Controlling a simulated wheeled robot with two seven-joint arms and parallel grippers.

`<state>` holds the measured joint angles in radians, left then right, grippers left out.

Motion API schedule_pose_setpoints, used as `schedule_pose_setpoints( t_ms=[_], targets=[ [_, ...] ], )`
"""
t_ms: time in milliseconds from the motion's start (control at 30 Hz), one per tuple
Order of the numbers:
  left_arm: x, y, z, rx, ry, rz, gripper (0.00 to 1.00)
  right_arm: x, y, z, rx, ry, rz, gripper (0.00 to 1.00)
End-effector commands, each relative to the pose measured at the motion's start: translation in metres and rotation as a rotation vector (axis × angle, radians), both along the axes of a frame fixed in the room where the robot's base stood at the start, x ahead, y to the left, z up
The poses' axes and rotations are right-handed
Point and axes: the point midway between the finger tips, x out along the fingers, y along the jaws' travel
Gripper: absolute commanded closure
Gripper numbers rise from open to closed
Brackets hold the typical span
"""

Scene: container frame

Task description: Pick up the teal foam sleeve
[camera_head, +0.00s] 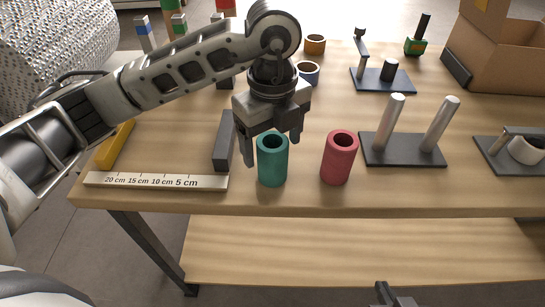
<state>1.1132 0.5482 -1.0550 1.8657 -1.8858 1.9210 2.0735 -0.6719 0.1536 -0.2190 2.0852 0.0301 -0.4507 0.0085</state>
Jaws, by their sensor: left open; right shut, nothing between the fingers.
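The teal foam sleeve (273,168) stands upright near the table's front edge, its open top showing. My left gripper (272,150) is open above it, pointing down. One finger shows left of the sleeve's rim and the other right of it; I cannot tell whether either touches the sleeve. My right gripper (393,294) shows only in part at the bottom edge, below the tabletop, shut and empty.
A red sleeve (339,158) stands close to the right, and a dark grey block (223,141) to the left. A ruler (156,181) lies along the front edge. A base with two pegs (402,150) stands further right. A cardboard box (505,55) is at the back right.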

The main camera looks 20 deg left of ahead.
Motion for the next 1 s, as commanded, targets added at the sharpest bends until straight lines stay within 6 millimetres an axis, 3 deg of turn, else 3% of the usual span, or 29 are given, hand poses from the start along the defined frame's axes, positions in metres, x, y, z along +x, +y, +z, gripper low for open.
schedule_pose_setpoints(
  t_ms=[267,500,800,833,1000],
  targets=[
    [0.002,0.0,-0.021,-0.001,0.003,0.001,0.23,-0.001,0.001,0.004,0.004,0.002,-0.006,1.0],
    [0.006,0.001,-0.056,-0.001,0.002,-0.001,0.23,-0.002,0.0,0.002,-0.006,0.011,-0.005,1.0],
    [0.006,0.001,-0.063,-0.001,0.0,-0.001,0.23,0.002,0.0,0.004,-0.011,0.002,-0.001,1.0],
    [0.006,0.001,-0.063,-0.001,0.0,-0.001,0.26,0.002,-0.001,0.004,-0.012,0.001,0.0,1.0],
    [0.006,0.001,-0.063,-0.001,0.0,-0.001,0.7,0.003,-0.002,0.004,-0.019,0.0,0.005,1.0]
  ],
)
